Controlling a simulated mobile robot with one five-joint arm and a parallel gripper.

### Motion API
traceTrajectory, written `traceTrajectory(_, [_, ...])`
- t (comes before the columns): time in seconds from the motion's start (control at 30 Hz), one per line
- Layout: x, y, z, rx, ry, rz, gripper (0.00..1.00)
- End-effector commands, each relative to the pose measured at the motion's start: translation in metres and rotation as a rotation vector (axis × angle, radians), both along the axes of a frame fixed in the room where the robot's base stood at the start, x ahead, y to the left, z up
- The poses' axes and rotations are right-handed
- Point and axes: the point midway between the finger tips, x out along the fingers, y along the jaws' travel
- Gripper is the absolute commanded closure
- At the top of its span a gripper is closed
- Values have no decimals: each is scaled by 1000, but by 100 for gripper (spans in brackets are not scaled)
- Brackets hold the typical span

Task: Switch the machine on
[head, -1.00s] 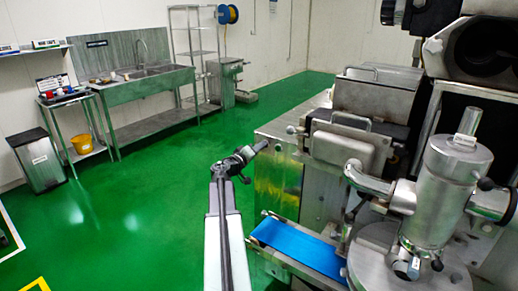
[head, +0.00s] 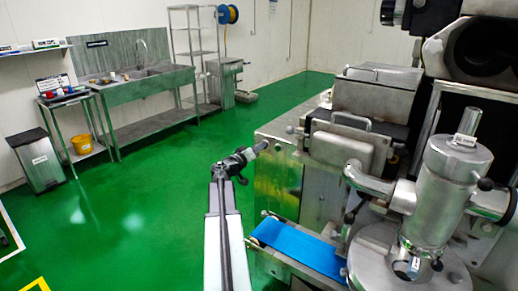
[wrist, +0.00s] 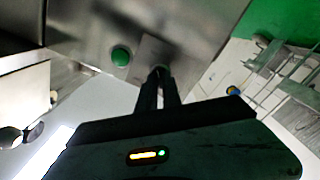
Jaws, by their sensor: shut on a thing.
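The machine (head: 275,180) is a large stainless steel body on the right in the head view. In the wrist view, its metal panel (wrist: 190,22) carries a round green button (wrist: 121,56) and a grey plate (wrist: 152,50) beside it. My gripper (wrist: 160,73) is at the plate, with its dark fingers close together on a small switch that is mostly hidden between the tips. The green button is to the left of the fingers, apart from them. In the head view my gripper (head: 262,146) is at the machine's near left edge; the switch is hidden there.
A blue conveyor belt (head: 300,248) juts out low at the machine's front. A steel cylinder (head: 447,195) stands at the right. Open green floor (head: 150,200) lies to the left, with a sink bench (head: 150,90) at the wall.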

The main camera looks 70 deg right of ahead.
Motion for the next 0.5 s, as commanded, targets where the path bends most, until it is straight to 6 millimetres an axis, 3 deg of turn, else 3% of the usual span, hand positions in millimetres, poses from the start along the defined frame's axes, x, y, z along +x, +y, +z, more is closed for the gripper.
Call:
traceTrajectory(0.03, [1,-1,0,-1,-1,2,86])
traceTrajectory(0.1, [1,-1,0,-1,-1,2,69])
traceTrajectory(0.5, [2,6,0,1,0,1,69])
